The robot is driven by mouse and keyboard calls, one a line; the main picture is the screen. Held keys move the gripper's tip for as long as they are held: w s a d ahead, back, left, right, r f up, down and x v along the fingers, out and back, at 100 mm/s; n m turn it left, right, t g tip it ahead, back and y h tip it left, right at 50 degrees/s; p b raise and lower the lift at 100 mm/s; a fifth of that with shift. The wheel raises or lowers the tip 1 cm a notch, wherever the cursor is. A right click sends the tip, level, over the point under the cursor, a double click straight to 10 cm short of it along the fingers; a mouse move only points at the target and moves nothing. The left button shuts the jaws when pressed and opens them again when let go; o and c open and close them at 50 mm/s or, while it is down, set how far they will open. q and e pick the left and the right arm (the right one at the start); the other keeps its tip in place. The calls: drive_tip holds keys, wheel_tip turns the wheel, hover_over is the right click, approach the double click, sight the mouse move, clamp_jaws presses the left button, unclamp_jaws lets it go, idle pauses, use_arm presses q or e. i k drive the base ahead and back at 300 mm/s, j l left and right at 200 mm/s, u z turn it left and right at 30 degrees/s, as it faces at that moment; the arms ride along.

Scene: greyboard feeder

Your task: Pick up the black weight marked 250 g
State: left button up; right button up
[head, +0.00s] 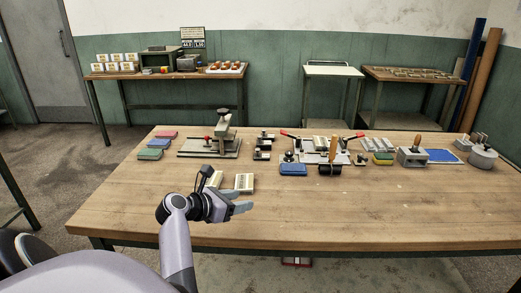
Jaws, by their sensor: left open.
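My left gripper (241,201) is open and empty above the front left part of the wooden table (330,215), pointing right. Light printed blocks (244,182) lie just behind its fingers, and the wrist hides part of that spot. No marking of 250 g is readable at this size. A small dark knobbed object (289,156) stands behind a blue pad (293,169); it may be the black weight, but I cannot be sure. It is to the right of and farther back than my gripper. My right gripper is not in view.
A press (222,137) stands back left beside coloured pads (154,148). A red-handled fixture (320,145) and a black roller (330,169) are at the centre. A grey round pot (482,158) is far right. The table's front strip is clear.

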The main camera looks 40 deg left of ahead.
sight(257, 156)
drive_tip(key=i+j, duration=0.35)
drive_tip(key=j, duration=0.15)
drive_tip(key=i+j, duration=0.3)
drive_tip(key=j, duration=0.2)
